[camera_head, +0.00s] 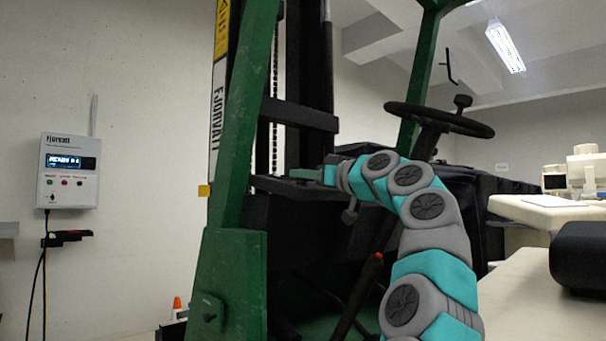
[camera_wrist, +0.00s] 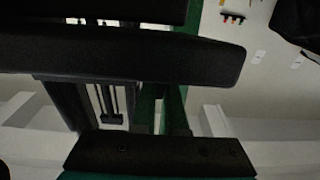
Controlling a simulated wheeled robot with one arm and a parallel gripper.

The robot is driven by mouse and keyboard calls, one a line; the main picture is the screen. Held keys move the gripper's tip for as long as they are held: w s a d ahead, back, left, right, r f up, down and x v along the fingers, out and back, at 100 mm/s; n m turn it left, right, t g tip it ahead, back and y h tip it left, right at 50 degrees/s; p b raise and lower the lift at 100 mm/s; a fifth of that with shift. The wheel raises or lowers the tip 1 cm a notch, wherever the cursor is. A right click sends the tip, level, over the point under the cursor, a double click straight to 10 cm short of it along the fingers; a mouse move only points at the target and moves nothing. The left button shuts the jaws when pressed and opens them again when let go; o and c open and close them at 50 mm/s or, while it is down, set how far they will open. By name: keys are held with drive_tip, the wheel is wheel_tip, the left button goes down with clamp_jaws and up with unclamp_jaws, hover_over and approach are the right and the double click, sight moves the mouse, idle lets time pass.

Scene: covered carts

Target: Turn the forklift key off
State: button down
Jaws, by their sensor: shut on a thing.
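The forklift (camera_head: 236,270) has a green frame, a dark mast and a dark dash panel (camera_head: 283,187). My arm reaches left across it from the lower right. My gripper (camera_head: 308,174) is at the top of the dash panel, left of the steering wheel (camera_head: 440,119). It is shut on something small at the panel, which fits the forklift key. The key itself is hidden in both views, so its angle cannot be told. In the wrist view, a dark bar (camera_wrist: 120,55) crosses the upper part, and the jaw tips cannot be made out.
A red-tipped lever (camera_head: 378,257) stands below my arm. A wall-mounted display box (camera_head: 69,170) hangs at the left, with a cable below it. A pale table (camera_head: 525,280) with a black cylinder-like object (camera_head: 580,257) is at the right.

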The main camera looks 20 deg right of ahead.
drive_tip(key=c, duration=1)
unclamp_jaws()
drive_tip(key=shift+o, duration=0.2)
drive_tip(key=b+v, duration=0.3)
drive_tip(key=v, duration=0.4)
drive_tip(key=shift+s, duration=0.35)
drive_tip(key=shift+d, duration=0.1)
